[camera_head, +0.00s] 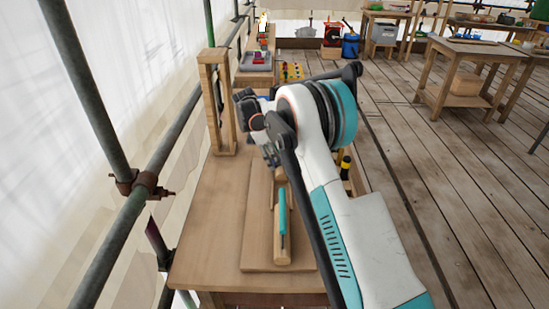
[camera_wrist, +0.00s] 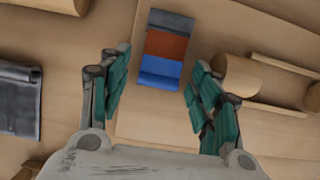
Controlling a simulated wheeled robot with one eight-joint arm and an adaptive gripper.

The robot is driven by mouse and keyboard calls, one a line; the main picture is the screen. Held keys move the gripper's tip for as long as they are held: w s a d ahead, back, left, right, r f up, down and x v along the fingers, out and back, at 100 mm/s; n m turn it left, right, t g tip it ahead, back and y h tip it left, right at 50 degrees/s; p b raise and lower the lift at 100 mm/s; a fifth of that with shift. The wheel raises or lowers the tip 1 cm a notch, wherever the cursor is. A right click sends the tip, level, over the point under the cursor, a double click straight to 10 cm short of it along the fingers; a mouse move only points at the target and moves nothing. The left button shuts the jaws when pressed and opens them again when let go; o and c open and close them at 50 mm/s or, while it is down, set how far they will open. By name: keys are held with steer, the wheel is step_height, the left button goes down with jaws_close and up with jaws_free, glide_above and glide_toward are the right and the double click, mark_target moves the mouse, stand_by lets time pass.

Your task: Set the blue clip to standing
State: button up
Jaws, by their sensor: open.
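The blue clip (camera_wrist: 160,72) shows in the wrist view as a small piece with a blue end toward me, next to a rust-brown band and a dark grey band. It rests on a pale wooden board (camera_wrist: 140,125); I cannot tell for sure whether it lies flat or stands. My gripper (camera_wrist: 161,62) is open, with one teal-padded finger on each side of the clip and a gap on both sides. In the head view my arm hides the clip and most of the gripper.
A teal-handled tool (camera_head: 282,212) lies on a wooden holder on the bench (camera_head: 207,250). A wooden post frame (camera_head: 206,105) stands behind left. In the wrist view, wooden cylinders (camera_wrist: 238,74) lie right of the fingers and a dark grey piece (camera_wrist: 18,98) lies left.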

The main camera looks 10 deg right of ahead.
steer(key=c, duration=1.1)
steer(key=shift+d+r, duration=0.1)
steer(key=shift+r, duration=0.05)
steer(key=y+p, duration=0.1)
steer(key=r+y+p, duration=0.1)
steer(key=shift+s+d+r+t+y, duration=0.1)
steer(key=shift+d+r+t+y, duration=0.05)
steer(key=shift+d+t+y, duration=0.25)
steer(key=y, duration=0.1)
steer(key=d+r+y+p, duration=0.1)
steer(key=y, duration=0.1)
steer(key=shift+s+t, duration=0.15)
steer(key=shift+t, duration=0.25)
steer(key=y, duration=0.1)
steer(key=d+y, duration=0.1)
steer(key=y, duration=0.1)
steer(key=d+t+y, duration=0.1)
steer(key=shift+s+d+r+y+b, duration=0.1)
steer(key=shift+s+r+y+b, duration=0.15)
steer(key=shift+r+y+b, duration=0.15)
steer(key=d+y+b, duration=0.1)
steer(key=y, duration=0.1)
steer(key=d+t+y+b, duration=0.1)
steer(key=y, duration=0.1)
steer(key=s+d+t+y+b, duration=0.1)
steer(key=y, duration=0.1)
